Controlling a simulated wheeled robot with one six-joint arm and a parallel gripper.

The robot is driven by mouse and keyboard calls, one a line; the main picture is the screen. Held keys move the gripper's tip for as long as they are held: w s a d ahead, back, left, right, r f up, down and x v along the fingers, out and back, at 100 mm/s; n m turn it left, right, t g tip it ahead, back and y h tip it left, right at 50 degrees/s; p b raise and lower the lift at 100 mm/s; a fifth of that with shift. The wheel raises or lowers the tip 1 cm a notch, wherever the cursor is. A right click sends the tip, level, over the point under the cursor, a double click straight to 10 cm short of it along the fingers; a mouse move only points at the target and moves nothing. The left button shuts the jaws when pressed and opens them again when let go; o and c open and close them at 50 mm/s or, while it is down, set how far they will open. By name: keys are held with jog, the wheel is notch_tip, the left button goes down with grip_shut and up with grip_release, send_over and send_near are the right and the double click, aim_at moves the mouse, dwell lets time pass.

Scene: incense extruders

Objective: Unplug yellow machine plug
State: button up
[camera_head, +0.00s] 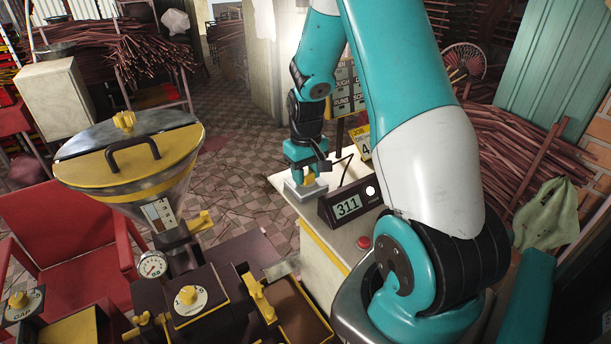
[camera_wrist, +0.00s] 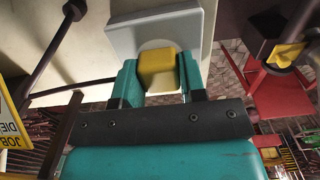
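In the head view my gripper (camera_head: 307,176) points down at a light grey square plate (camera_head: 296,190) on a pale cabinet. A small yellow block (camera_head: 309,181), which looks like the plug, is between its fingers. In the wrist view the yellow block (camera_wrist: 157,68) fills the space between the teal fingers of my gripper (camera_wrist: 159,74), one on each side. Beyond it is the plate (camera_wrist: 190,35), with a paler round area behind the block. I cannot tell whether the block is seated in the plate or only against it.
A dark box with a display reading 311 (camera_head: 348,206) stands just right of the plate. A red button (camera_head: 364,242) is on the cabinet (camera_head: 322,262). A machine with a yellow-lidded hopper (camera_head: 128,165) stands at left, beside a red chair (camera_head: 70,235).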

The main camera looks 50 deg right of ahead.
aim_at(306, 171)
grip_shut()
jog(key=shift+r+p, duration=2.5)
jog(key=shift+r, duration=0.55)
